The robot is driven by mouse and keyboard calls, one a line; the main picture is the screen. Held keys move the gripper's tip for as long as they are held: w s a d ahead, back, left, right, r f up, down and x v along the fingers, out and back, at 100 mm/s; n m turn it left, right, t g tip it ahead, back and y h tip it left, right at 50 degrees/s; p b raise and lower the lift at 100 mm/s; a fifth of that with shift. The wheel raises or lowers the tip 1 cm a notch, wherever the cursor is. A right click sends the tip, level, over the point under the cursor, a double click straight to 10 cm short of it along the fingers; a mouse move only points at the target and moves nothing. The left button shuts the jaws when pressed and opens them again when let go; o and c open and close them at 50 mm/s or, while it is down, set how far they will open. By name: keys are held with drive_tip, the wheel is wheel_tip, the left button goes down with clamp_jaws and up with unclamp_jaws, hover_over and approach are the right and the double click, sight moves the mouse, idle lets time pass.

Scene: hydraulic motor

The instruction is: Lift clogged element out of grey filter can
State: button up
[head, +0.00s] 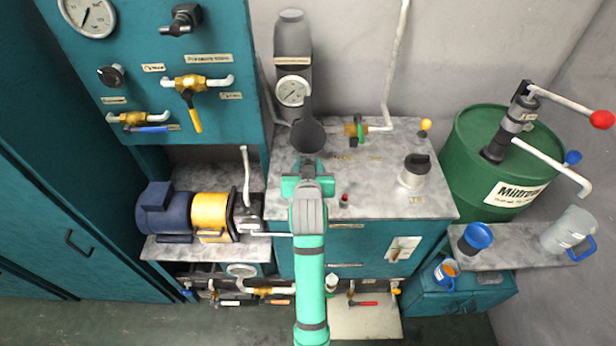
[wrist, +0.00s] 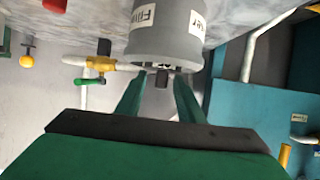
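The grey filter can (wrist: 165,35) shows at the top of the wrist view, upside down, with white labels on its side. A short dark stub (wrist: 161,81), apparently the top of the clogged element, shows beyond its end; the rest of the element is hidden. My gripper (wrist: 161,88) is open, with one finger on each side of the stub and gaps visible beside it. In the head view my gripper (head: 308,166) is over the grey worktop, just in front of a dark round piece (head: 308,137). My arm hides much of that spot.
A grey column with a gauge (head: 293,91) stands behind. A brass valve with green handle (head: 356,131) is to the right. A green drum (head: 478,150) is farther right.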

drive_tip(key=shift+s+d, duration=0.1)
drive_tip(key=c, duration=0.8)
clamp_jaws()
